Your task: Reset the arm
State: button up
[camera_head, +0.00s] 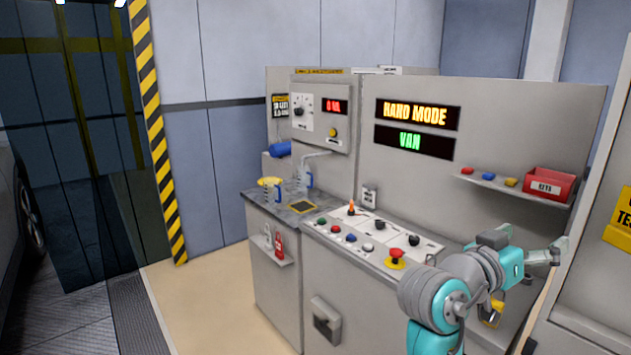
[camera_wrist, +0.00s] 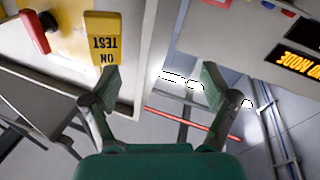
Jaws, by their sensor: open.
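My arm is in the right front of the head view, bent, in front of the control desk. My gripper shows at the bottom of the wrist view (camera_wrist: 160,85), its two fingers spread wide with nothing between them. The wrist picture is upside down, with the yellow test sign (camera_wrist: 103,45) beyond the left finger.
The grey control desk (camera_head: 350,262) has several buttons and a red emergency knob (camera_head: 396,256). Displays read HAND MODE (camera_head: 417,113) and VAN (camera_head: 411,141). A red keys box (camera_head: 548,184) sits on the shelf. Floor left of the desk (camera_head: 205,300) is clear.

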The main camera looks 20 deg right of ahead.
jog(key=w+a+f+n+t+y, duration=0.1)
jog(key=w+a+f+n+t, duration=0.2)
jog(key=f+n+t, duration=0.45)
jog(key=s+a+f+n+t+y, duration=0.3)
jog(key=a+f+y, duration=0.4)
jog(key=f, duration=0.6)
jog(key=s+a+f+n+t+y, duration=0.2)
jog(key=s+a+f+n+y, duration=0.15)
jog(key=a+f, duration=0.65)
jog(key=s+a+f+n+y, duration=0.1)
jog(key=s+a+f+y, duration=0.25)
jog(key=s, duration=0.35)
jog(key=s+a+f+n+y, duration=0.1)
jog(key=s+a+f+y, duration=0.15)
jog(key=s+f, duration=0.35)
jog(key=s+a+r+m, duration=0.1)
jog(key=s, duration=0.6)
jog(key=s+a+r+m+y, duration=0.1)
jog(key=s+a+r, duration=0.1)
jog(key=s, duration=0.6)
jog(key=shift+s+a+r, duration=0.2)
jog(key=shift+y, duration=0.25)
